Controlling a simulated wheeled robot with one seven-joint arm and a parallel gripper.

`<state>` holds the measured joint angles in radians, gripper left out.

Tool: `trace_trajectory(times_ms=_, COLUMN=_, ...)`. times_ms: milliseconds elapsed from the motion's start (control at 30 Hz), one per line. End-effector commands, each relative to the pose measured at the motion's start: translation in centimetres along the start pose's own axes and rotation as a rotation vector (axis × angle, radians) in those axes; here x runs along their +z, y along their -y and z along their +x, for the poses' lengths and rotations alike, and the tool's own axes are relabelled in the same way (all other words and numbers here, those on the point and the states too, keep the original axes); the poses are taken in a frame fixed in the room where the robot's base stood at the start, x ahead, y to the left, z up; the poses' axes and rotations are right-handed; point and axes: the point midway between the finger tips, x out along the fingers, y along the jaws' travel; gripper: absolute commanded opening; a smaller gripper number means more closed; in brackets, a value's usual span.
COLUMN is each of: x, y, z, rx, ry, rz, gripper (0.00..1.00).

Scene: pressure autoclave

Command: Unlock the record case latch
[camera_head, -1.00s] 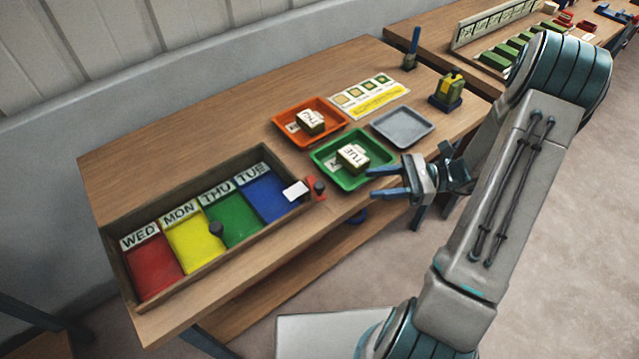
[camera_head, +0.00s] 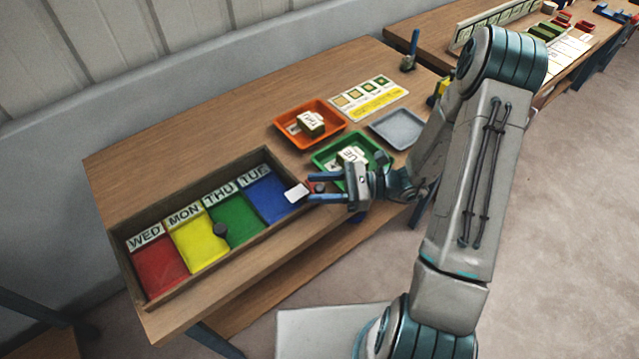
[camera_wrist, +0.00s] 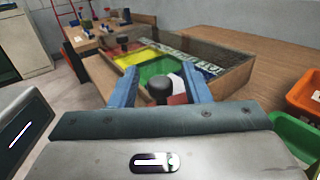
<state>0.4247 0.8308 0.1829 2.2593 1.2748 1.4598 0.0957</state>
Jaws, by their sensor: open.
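The record case (camera_head: 205,279) is an open-looking wooden box with red, yellow, green and blue sections labelled WED, MON, THU and TUE. At its right end is the latch, a red piece with a dark round knob (camera_head: 320,187) and a white tag (camera_head: 296,193) beside it. My gripper (camera_head: 311,188) is at that end, its blue fingers open and spread on either side of the knob. In the wrist view the knob (camera_wrist: 160,91) stands between the fingertips, with visible space to each finger. The red part is mostly hidden by my gripper.
A green tray (camera_head: 381,160) with a block lies close behind my gripper. An orange tray (camera_head: 335,117) with a block and a grey tray (camera_head: 402,128) stand farther back. A second dark knob (camera_head: 220,230) shows over the case. The table's front edge is close below.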

Motion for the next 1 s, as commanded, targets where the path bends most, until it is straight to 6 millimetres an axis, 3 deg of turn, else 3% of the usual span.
trace_trajectory(times_ms=333, x=-0.05, y=-0.02, z=0.4, rx=0.0, ry=-0.001, rz=0.0, gripper=0.43)
trace_trajectory(times_ms=500, x=-0.04, y=-0.02, z=0.39, rx=0.0, ry=-0.001, rz=0.0, gripper=0.0)
trace_trajectory(times_ms=667, x=-0.05, y=0.05, z=0.34, rx=0.011, ry=0.0, rz=-0.001, gripper=0.0)
trace_trajectory(times_ms=1000, x=-0.09, y=0.49, z=-0.42, rx=0.207, ry=0.001, rz=-0.001, gripper=0.0)
